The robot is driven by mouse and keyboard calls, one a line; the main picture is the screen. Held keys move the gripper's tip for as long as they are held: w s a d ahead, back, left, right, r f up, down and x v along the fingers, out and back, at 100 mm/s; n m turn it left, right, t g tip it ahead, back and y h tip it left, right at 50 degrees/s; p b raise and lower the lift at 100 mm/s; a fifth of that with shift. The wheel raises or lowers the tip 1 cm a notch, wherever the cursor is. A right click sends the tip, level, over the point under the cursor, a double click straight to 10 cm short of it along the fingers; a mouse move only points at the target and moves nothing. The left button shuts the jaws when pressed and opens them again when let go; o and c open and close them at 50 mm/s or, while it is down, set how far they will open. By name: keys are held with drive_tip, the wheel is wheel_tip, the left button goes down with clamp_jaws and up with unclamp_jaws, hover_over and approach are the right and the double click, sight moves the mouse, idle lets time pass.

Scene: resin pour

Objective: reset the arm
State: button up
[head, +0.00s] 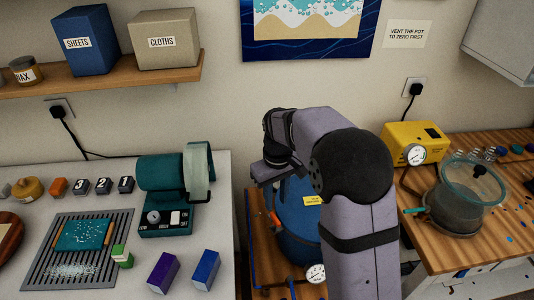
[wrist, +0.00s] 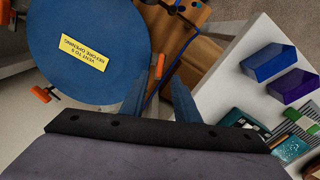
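My arm stands in the middle of the head view, bent at the top, with my gripper (head: 266,176) hanging out to the left above a blue pot (head: 298,240). In the wrist view my gripper (wrist: 165,80) shows two blue-grey fingers set apart with nothing between them. The round blue lid of the pot (wrist: 85,45) with a yellow label fills the upper left there. The pot has orange clamps and, in the head view, a gauge (head: 316,272) low in front. My arm hides part of the pot.
On the left, a white bench (head: 225,245) holds a teal machine (head: 165,185), a slatted rack (head: 75,250), a purple box (head: 163,272) and a blue box (head: 206,269). On the right, a wooden bench (head: 440,250) holds a yellow pump (head: 412,140) and a glass-lidded chamber (head: 465,200).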

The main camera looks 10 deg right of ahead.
drive_tip(key=shift+w, duration=0.2)
drive_tip(key=shift+w+a+f+m+t, duration=0.1)
drive_tip(key=shift+w+f+m+t, duration=0.2)
drive_tip(key=shift+m, duration=0.3)
drive_tip(key=s+d+f+m+g, duration=0.2)
drive_tip(key=s+f, duration=0.4)
drive_tip(key=s, duration=0.6)
drive_tip(key=s+d+r, duration=0.2)
drive_tip(key=s, duration=0.3)
drive_tip(key=s+d+r+m+t, duration=0.1)
drive_tip(key=s+d+r, duration=0.1)
drive_tip(key=s, duration=0.3)
drive_tip(key=shift+s+r, duration=0.15)
drive_tip(key=shift+s, duration=0.25)
